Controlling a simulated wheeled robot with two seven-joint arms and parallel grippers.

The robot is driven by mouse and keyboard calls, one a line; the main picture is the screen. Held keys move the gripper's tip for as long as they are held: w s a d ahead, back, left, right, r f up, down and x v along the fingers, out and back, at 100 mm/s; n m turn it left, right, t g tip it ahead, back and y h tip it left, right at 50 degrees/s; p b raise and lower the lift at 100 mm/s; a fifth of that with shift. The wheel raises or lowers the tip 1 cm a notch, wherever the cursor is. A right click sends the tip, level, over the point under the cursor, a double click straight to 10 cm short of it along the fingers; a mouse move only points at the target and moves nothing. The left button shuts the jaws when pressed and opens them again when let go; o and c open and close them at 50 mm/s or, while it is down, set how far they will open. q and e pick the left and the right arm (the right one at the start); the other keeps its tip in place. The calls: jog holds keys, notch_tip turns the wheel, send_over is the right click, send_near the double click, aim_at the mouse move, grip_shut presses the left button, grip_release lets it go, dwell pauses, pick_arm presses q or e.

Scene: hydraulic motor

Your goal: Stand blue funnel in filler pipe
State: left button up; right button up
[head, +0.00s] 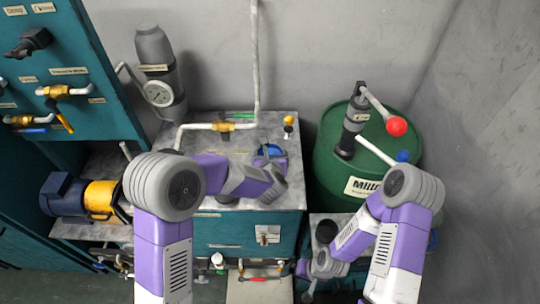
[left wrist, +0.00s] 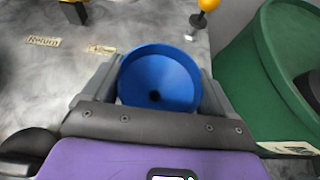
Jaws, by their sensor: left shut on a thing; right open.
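The blue funnel (left wrist: 158,72) is between the two grey fingers of my left gripper (left wrist: 159,92), which is shut on it. In the left wrist view I look down into its wide mouth and dark centre hole. In the head view the funnel (head: 270,150) shows partly, above the grey tank top, behind my left gripper (head: 267,163). Its spout is hidden, so I cannot tell whether it is in or above a pipe. I cannot make out the filler pipe. My right gripper (head: 310,287) is low at the front, away from the funnel, and open.
A yellow-topped fitting (head: 289,122) stands on the tank top (head: 225,150) near the funnel. A white pipe with a brass valve (head: 222,126) runs behind. A green drum (head: 335,172) with a hand pump (head: 352,125) stands right. A motor and yellow coupling (head: 102,198) are left.

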pick_arm(q)
jog(key=o, duration=0.8)
jog(key=shift+r+p, duration=0.3)
jog(key=shift+p, duration=0.15)
jog(key=shift+s+r, duration=0.25)
jog(key=shift+s, duration=0.05)
jog(key=v, duration=1.1)
jog(key=shift+s, duration=0.2)
jog(key=shift+f, duration=0.1)
